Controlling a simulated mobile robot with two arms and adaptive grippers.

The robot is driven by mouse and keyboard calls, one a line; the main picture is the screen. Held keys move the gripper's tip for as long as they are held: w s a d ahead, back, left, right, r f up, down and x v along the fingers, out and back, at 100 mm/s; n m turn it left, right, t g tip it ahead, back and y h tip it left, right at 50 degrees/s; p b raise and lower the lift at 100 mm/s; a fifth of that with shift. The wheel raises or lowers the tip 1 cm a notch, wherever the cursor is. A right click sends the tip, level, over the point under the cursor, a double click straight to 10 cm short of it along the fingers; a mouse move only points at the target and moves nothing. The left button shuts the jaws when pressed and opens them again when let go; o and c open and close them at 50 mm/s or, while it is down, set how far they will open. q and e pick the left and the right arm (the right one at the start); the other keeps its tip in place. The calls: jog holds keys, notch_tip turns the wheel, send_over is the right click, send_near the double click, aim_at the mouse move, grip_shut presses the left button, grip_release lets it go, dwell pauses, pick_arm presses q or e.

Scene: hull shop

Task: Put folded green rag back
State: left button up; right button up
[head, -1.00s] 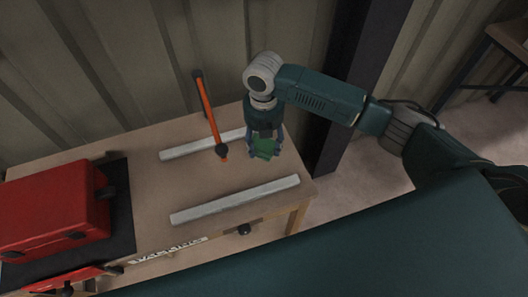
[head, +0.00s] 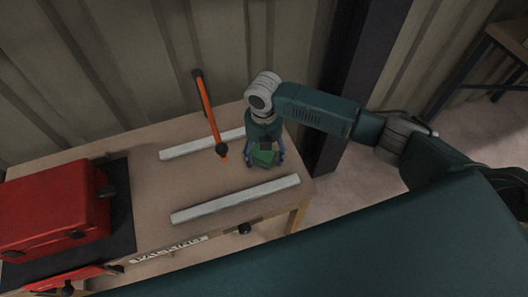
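The folded green rag (head: 264,158) is at the right end of the wooden table, between the fingers of my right gripper (head: 266,160). The gripper points down, with one blue finger on each side of the rag, and looks closed on it. The rag is between the two pale rails. I cannot tell whether its underside touches the tabletop. My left gripper is not in view.
Two pale rails (head: 236,199) lie across the table (head: 160,197). An orange-and-black tool (head: 209,115) stands left of my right gripper. A red toolbox (head: 50,212) sits on a dark mat at left. A dark post (head: 355,80) rises behind the table's right end.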

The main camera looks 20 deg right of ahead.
aim_at(264, 155)
notch_tip(264, 155, up, 12)
jog(key=shift+r, duration=0.2)
dwell(0.5)
jog(key=shift+s+f, duration=0.1)
dwell(0.4)
